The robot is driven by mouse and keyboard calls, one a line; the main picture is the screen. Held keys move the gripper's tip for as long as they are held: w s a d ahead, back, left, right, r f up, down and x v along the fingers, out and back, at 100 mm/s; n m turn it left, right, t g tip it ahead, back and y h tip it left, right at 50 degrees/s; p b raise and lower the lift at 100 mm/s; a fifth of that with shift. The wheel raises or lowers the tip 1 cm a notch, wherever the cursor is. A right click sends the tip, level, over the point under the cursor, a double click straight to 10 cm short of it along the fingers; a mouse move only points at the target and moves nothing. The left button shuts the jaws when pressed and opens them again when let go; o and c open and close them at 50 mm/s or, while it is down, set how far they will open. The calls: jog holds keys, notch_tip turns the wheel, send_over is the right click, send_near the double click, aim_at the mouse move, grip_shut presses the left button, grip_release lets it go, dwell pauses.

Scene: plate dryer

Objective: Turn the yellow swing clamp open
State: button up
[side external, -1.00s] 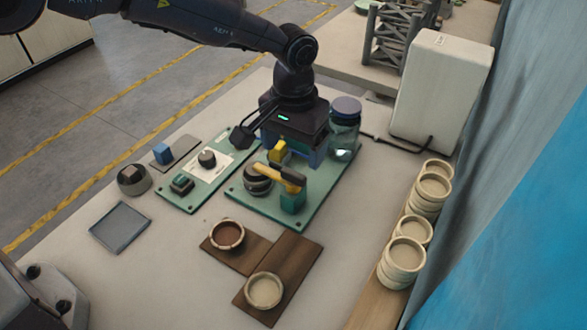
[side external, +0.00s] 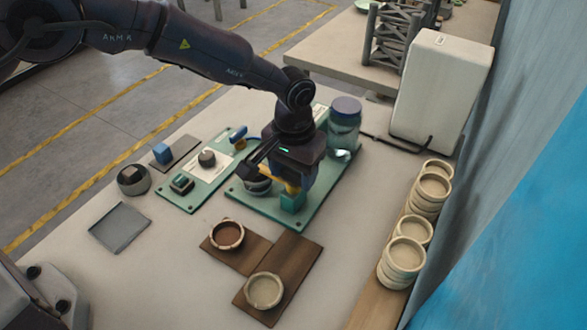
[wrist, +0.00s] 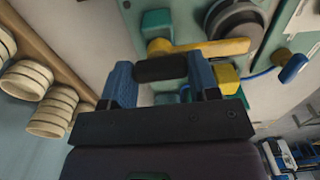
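The yellow swing clamp (wrist: 215,47) shows in the wrist view as a yellow arm beside a round grey piece, with a black handle (wrist: 160,68) at its end. In the side view, only a little of its yellow (side external: 291,188) shows above a teal block (side external: 292,203); my gripper (side external: 283,177) hides most of it. In the wrist view, my gripper (wrist: 160,75) has its two blue fingers apart, one at each side of the black handle. I cannot tell whether the fingers touch it.
The clamp stands on a green board (side external: 310,212). A glass jar (side external: 344,125) stands close behind my gripper. A second green board (side external: 190,203) with a knob lies to the left. Wooden boards with two bowls (side external: 264,291) lie in front. Stacked bowls (side external: 404,258) stand at right.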

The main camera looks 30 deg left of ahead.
jog(key=shift+c, duration=0.6)
jog(key=shift+n, duration=0.4)
jog(key=n, duration=0.8)
jog(key=shift+n, duration=0.3)
jog(key=n, duration=0.8)
jog(key=shift+n, duration=0.4)
jog(key=o, duration=1.3)
